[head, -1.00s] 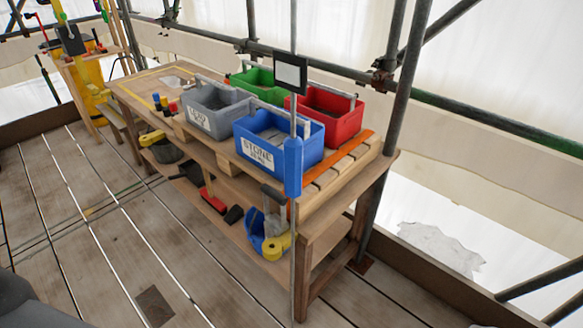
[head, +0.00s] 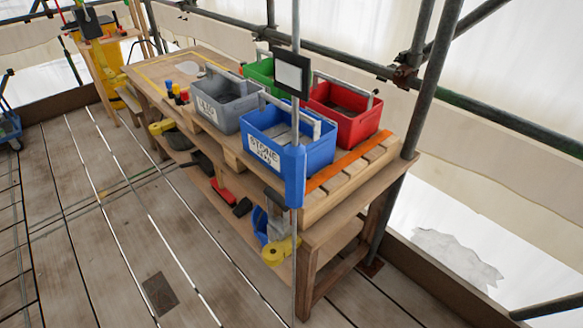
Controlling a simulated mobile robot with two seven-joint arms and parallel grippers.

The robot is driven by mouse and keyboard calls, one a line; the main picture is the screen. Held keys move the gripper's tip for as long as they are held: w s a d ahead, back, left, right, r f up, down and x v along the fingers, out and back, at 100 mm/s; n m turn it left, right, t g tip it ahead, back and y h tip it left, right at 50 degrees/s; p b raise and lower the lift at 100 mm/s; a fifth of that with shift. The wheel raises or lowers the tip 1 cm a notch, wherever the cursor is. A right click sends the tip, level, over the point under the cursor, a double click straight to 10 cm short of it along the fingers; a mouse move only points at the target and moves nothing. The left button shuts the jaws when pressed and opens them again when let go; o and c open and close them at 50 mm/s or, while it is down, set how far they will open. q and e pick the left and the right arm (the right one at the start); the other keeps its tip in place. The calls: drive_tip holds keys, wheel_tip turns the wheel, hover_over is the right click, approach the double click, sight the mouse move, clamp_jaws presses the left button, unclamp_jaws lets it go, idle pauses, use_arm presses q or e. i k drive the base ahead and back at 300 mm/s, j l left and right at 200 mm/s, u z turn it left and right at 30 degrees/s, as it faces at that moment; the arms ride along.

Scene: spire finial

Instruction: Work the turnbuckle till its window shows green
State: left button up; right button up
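A thin vertical rod (head: 295,240) stands in front of the workbench in the head view. A blue sleeve (head: 295,178) sits around it at about the height of the bench top. It looks like the turnbuckle, but I cannot be sure. No green window shows on its visible side. A black-framed pale panel (head: 291,72) is on the rod above the sleeve and shows no green. Neither of my grippers is in view.
The wooden workbench (head: 335,232) carries grey (head: 222,103), blue (head: 275,135), red (head: 345,115) and green (head: 262,70) totes. Tools lie on its lower shelf. A scaffold pole (head: 415,110) stands at its right end.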

sight(295, 158)
drive_tip(key=l+u, duration=0.1)
drive_tip(key=u, duration=0.9)
drive_tip(key=l+u, duration=0.85)
drive_tip(key=k+l+u, duration=0.1)
drive_tip(key=l, duration=0.25)
drive_tip(key=k+l, duration=0.15)
drive_tip(key=l, duration=0.15)
drive_tip(key=k+l+u, duration=0.15)
drive_tip(key=l, duration=0.2)
drive_tip(key=k+l, duration=0.1)
drive_tip(key=l, duration=0.2)
drive_tip(key=u, duration=0.05)
